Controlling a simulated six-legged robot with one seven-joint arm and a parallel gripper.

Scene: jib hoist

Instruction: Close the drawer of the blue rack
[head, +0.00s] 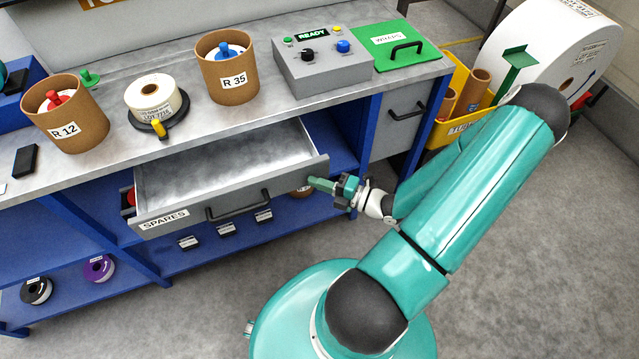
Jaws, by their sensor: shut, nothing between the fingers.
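The blue rack (374,128) stands under a grey worktop in the head view. Its grey drawer (190,207), labelled SPARES, is pulled out toward me, and its bare metal inside shows. A black bar handle (237,208) is on the drawer's front. My gripper (312,182) is shut and empty. Its green fingertips are at the right end of the drawer front; I cannot tell whether they touch it.
The worktop (190,100) holds two brown tubs (228,78), a white label roll (155,100), a grey control box (322,65) and a green lid (402,48). Spools (98,268) sit on the lower shelf. A yellow bin (455,85) and large white roll (550,45) stand right. Floor in front is clear.

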